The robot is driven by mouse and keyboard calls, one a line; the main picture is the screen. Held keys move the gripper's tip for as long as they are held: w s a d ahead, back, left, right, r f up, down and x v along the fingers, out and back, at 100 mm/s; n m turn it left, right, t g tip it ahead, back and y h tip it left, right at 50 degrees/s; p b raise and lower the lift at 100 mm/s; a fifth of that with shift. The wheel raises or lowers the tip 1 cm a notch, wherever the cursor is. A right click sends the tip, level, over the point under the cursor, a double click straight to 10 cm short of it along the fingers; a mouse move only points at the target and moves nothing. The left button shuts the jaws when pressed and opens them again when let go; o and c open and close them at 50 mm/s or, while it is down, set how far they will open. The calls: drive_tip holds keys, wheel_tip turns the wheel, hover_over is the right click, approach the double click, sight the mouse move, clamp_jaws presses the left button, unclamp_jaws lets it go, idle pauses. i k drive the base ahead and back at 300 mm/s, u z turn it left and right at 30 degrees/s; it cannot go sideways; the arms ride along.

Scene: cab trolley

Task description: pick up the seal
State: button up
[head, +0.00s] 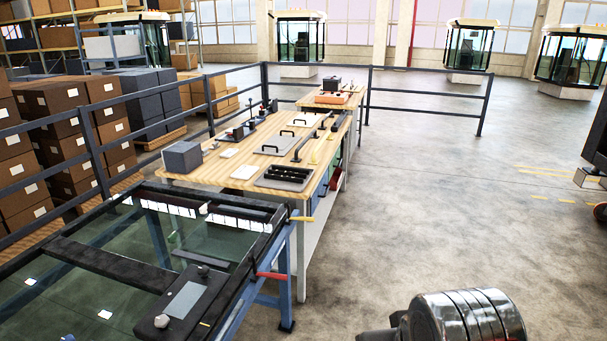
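I cannot tell for certain which thing is the seal. A grey tray (259,183) holding black strips (288,174) lies at the near right corner of the wooden workbench (222,177). My gripper is not in view. A metal cylinder at the bottom right looks like part of my arm, well apart from the bench.
A blue-framed trolley with a glass panel (60,300) stands at the near left, with a red handle (272,276) sticking out. A grey box (182,157) sits on the bench's left end. Dark railings (425,93) run behind and left. The floor (430,200) right of the bench is clear.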

sight(274, 168)
drive_tip(key=z, duration=0.05)
drive_tip(key=i, duration=1.6)
drive_tip(key=u, duration=0.35)
